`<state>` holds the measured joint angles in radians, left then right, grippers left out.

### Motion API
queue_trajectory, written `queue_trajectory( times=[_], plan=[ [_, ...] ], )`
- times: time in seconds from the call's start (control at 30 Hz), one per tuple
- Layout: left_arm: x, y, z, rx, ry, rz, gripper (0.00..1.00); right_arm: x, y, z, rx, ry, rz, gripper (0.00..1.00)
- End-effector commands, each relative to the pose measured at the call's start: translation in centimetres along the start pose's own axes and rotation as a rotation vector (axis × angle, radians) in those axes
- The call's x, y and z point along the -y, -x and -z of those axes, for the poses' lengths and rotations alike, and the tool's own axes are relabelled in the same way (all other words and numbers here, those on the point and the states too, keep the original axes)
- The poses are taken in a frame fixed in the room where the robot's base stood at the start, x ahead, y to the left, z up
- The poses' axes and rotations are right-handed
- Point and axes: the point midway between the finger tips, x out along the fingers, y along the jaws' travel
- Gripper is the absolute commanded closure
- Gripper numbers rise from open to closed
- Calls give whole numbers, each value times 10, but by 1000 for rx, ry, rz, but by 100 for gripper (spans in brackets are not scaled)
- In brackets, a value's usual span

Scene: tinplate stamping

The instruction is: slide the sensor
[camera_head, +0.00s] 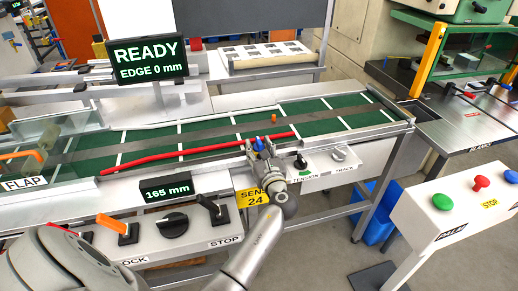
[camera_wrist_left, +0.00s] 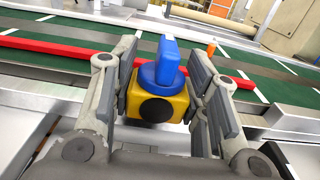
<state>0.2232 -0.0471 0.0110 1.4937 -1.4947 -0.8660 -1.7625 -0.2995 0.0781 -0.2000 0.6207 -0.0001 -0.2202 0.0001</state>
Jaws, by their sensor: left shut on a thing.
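The sensor (camera_wrist_left: 158,98) is a yellow block with a black round face and a blue knob (camera_wrist_left: 167,62) on top. It sits at the front edge of the green belt. In the head view the blue knob (camera_head: 259,144) shows just above my left gripper (camera_head: 262,155), which hides most of the sensor. In the left wrist view my left gripper (camera_wrist_left: 160,108) has one finger on each side of the yellow block and is shut on it. A yellow label reading SENS 24 (camera_head: 252,197) hangs below it. My right gripper is not in view.
A red rail (camera_head: 200,152) runs along the green belt (camera_head: 315,127). A display (camera_head: 147,60) reads READY, EDGE 0 mm; a smaller one (camera_head: 166,190) reads 165 mm. A black knob (camera_head: 173,225) and TENSION knob (camera_head: 300,162) flank the sensor. A button box (camera_head: 465,205) stands at right.

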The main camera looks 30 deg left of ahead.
Motion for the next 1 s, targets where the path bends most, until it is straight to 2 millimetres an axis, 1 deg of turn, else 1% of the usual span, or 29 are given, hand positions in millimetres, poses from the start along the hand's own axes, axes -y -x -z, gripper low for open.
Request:
queue_trajectory(
  times=[0.03,0.07,0.17,0.27,0.37,0.5,0.6,0.7,0.83,1.0],
  plan=[
    [0,0,0,0,0,0,96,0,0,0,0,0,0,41],
    [0,0,0,0,0,0,100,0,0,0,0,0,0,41],
    [-2,0,0,0,-1,0,100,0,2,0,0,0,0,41],
    [-12,0,-2,-1,-3,-2,100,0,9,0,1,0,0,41],
    [-30,0,-4,-2,-6,-4,100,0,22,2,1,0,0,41],
    [-65,0,-4,-1,-10,-5,100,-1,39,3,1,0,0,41],
    [-88,0,-3,-2,-9,-5,100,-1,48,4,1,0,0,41],
    [-108,0,-1,-2,-7,-5,100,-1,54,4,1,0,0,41],
    [-121,0,0,-2,-4,-3,100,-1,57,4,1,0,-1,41],
    [-124,0,1,-1,0,-1,100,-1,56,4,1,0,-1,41]
  ],
)
